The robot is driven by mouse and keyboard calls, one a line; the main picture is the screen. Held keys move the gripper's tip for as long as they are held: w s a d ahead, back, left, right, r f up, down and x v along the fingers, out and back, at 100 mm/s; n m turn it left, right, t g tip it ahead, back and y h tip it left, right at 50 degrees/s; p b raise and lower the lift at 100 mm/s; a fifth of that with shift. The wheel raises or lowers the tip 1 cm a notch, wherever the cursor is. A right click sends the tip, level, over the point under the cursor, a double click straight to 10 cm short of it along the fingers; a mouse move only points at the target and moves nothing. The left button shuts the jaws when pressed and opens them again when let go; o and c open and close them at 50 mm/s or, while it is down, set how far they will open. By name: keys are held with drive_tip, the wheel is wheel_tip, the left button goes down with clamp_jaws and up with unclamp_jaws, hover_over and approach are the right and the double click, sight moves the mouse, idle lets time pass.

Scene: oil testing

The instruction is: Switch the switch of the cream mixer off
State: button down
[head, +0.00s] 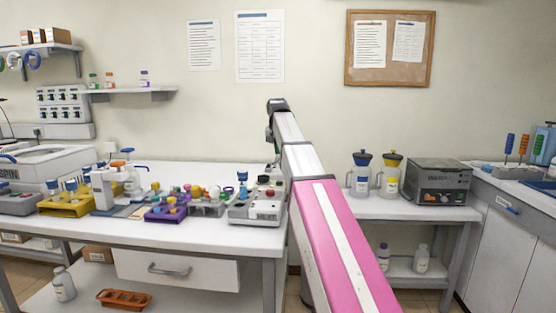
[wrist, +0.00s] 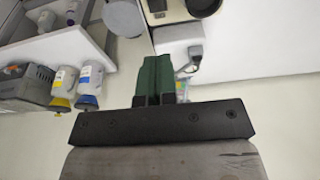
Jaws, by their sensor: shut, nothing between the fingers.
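A pale, cream-grey unit (head: 256,212), which looks like the cream mixer, stands at the right end of the left bench. It has a dark round part and a red spot on top; I cannot make out its switch position. In the wrist view a pale body (wrist: 180,42) with a dark round part lies just beyond the fingers and may be this same unit. My gripper (wrist: 158,62) shows dark green fingers, shut and empty, apart from anything as far as I can tell. In the head view my arm hides the gripper and the unit's right edge.
A blue-capped bottle (head: 362,178) and a yellow-capped bottle (head: 391,180) stand on the right bench beside a dark grey instrument (head: 439,184). A purple rack (head: 166,214) and a yellow rack (head: 66,206) crowd the left bench.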

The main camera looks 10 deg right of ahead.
sight(279, 182)
drive_tip(key=x, duration=0.3)
drive_tip(key=s+x, duration=0.1)
drive_tip(key=x, duration=0.7)
drive_tip(key=shift+s+a+f, duration=0.15)
drive_tip(key=shift+f, duration=0.75)
drive_tip(key=shift+s+a+f, duration=0.1)
drive_tip(key=shift+s+f, duration=0.2)
drive_tip(key=shift+f, duration=0.2)
drive_tip(key=shift+w+r, duration=0.15)
drive_tip(key=shift+w, duration=0.1)
drive_tip(key=shift+w+d+r, duration=0.2)
drive_tip(key=shift+w+r, duration=0.05)
drive_tip(key=shift+w, duration=0.4)
